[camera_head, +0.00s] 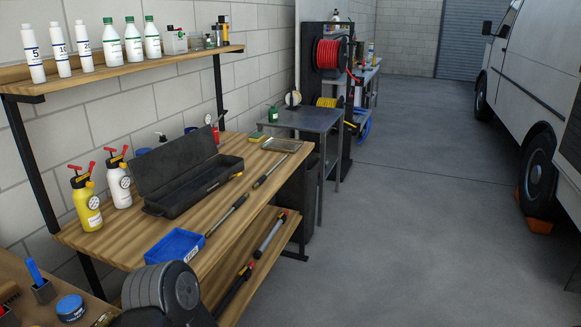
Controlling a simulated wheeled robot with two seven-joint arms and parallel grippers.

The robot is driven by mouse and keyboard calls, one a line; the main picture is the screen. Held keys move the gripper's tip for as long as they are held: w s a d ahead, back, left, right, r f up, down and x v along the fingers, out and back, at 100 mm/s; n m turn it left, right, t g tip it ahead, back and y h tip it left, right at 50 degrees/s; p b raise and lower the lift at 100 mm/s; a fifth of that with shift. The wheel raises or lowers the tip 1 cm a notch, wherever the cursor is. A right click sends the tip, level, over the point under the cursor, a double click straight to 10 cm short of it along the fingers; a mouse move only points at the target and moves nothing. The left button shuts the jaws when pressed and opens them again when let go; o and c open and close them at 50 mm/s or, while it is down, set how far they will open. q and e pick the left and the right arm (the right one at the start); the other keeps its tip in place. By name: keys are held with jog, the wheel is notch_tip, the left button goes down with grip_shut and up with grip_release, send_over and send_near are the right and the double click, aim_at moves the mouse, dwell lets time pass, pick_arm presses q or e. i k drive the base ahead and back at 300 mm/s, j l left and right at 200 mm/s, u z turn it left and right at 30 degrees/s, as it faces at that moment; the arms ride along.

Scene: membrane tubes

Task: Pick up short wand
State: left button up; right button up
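Two thin dark wands lie on the wooden bench top. The nearer wand (227,215) lies near the front edge, by the blue tray. The farther wand (270,170) lies slantwise toward the far right end. From this angle I cannot tell for certain which one is the short wand. Neither of my grippers shows in this view.
An open black case (188,178) sits mid-bench, with a blue tray (174,247) nearer me. Yellow (86,206) and white (120,185) sprayers stand behind. A bottle shelf (130,67) overhangs the back. The floor (400,230) right of the bench is clear; a van (535,90) stands beyond.

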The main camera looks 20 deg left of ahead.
aim_at(238, 202)
jog(key=i+j+u, duration=0.2)
jog(key=i+u, duration=0.2)
jog(key=i, duration=0.3)
jog(key=i+u, duration=0.4)
jog(key=i, duration=0.35)
